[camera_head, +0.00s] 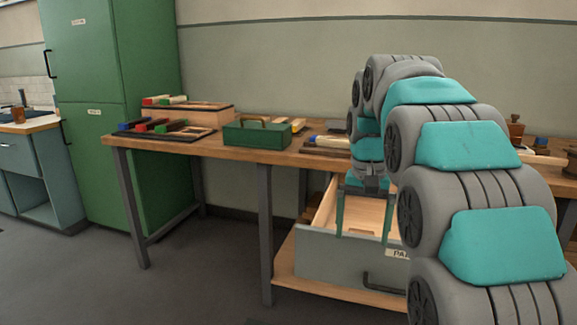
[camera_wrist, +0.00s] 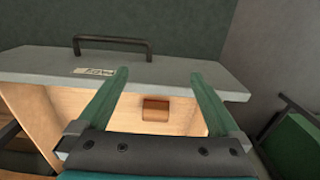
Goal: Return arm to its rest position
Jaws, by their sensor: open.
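My gripper (camera_head: 363,238) hangs pointing down at the open drawer under the workbench, its two green fingers apart with nothing between them. In the wrist view, my gripper (camera_wrist: 160,80) also shows spread and empty. The drawer (camera_head: 330,258) is pulled out, with a grey front, a dark handle and a pale wood inside. The wrist view shows the drawer front (camera_wrist: 190,68) just beyond the fingertips and a small brown wooden block (camera_wrist: 155,110) inside against the front wall. My arm bends over the bench and hides part of its top and the drawer's right side.
The wooden workbench (camera_head: 285,153) holds a green toolbox (camera_head: 257,134), a tray of coloured-end blocks (camera_head: 165,130) and a wooden box (camera_head: 190,113). A tall green cabinet (camera_head: 110,60) stands at left. The floor (camera_head: 190,270) left of the drawer is clear.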

